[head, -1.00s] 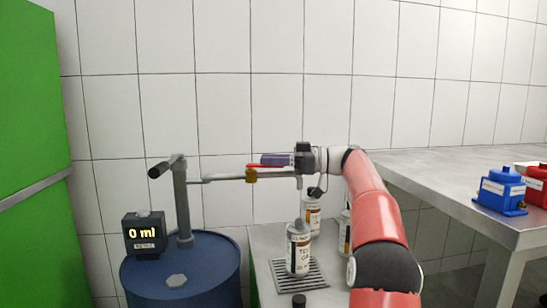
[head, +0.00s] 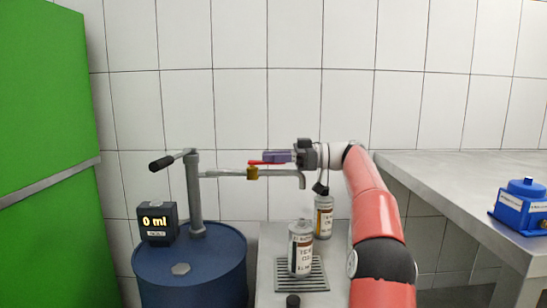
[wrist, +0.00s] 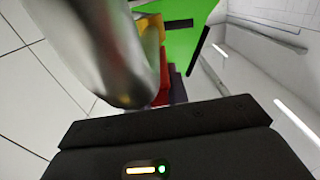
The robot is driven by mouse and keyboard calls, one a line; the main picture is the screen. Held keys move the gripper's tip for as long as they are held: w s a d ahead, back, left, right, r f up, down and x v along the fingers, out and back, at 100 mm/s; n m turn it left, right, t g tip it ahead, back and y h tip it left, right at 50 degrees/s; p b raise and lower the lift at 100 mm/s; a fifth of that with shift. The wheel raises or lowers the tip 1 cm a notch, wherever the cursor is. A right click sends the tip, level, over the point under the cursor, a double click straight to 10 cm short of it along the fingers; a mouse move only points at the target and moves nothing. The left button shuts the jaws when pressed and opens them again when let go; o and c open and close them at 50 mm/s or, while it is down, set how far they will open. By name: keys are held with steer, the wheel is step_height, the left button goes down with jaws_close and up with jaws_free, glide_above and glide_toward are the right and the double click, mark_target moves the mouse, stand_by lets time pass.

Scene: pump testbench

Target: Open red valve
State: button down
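The red valve handle (head: 258,162) lies along the pipe, on top of a brass valve body (head: 253,174). The horizontal pipe (head: 225,174) runs from the drum's upright to a downturned spout (head: 302,182). My gripper (head: 272,157), with purple fingers, is at the right part of the red handle, level with it. The fingers are seen edge-on, so their gap and any contact are hidden. In the wrist view, the blurred metal spout (wrist: 110,45) covers much of the picture, with the red handle (wrist: 161,88) beside a dark purple finger (wrist: 178,88).
A capped bottle (head: 301,248) stands on a drain grate below the spout; another bottle (head: 323,217) is behind it. A blue drum (head: 190,262) carries a display (head: 157,223) reading 0 ml. A metal table (head: 450,180) with a blue device (head: 520,207) is at right.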

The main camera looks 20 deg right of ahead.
steer(key=c, duration=1.4)
jaws_free()
steer(key=shift+o, duration=0.2)
steer(key=p+v, duration=0.1)
steer(key=v, duration=0.6)
steer(key=shift+d+r, duration=0.1)
steer(key=shift+d, duration=0.25)
steer(key=shift+s, duration=0.1)
